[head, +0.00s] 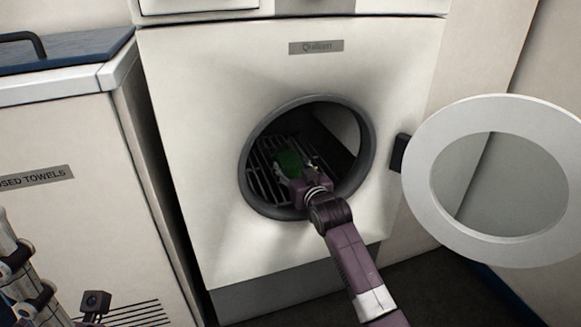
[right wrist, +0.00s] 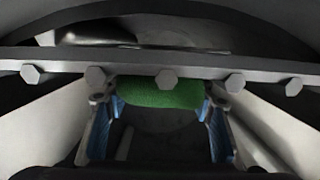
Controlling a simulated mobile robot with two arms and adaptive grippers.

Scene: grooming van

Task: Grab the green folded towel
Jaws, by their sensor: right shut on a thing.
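The green folded towel (head: 288,163) is inside the round opening of the white dryer-like machine (head: 220,90), above a slatted rack. In the right wrist view the towel (right wrist: 162,93) spans between the blue-padded fingers of my right gripper (right wrist: 160,108). My right gripper (head: 302,177) reaches through the opening and is shut on the towel. The towel's far side is hidden. I cannot tell whether it touches the rack. At the lower left of the head view, part of my left arm shows, but its fingers cannot be made out.
The machine's round door (head: 425,205) stands open to the right, its hinge (head: 399,152) beside the opening. A white cabinet (head: 60,220) labelled for used towels stands at left. In the wrist view a bolted bar (right wrist: 200,70) crosses in front.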

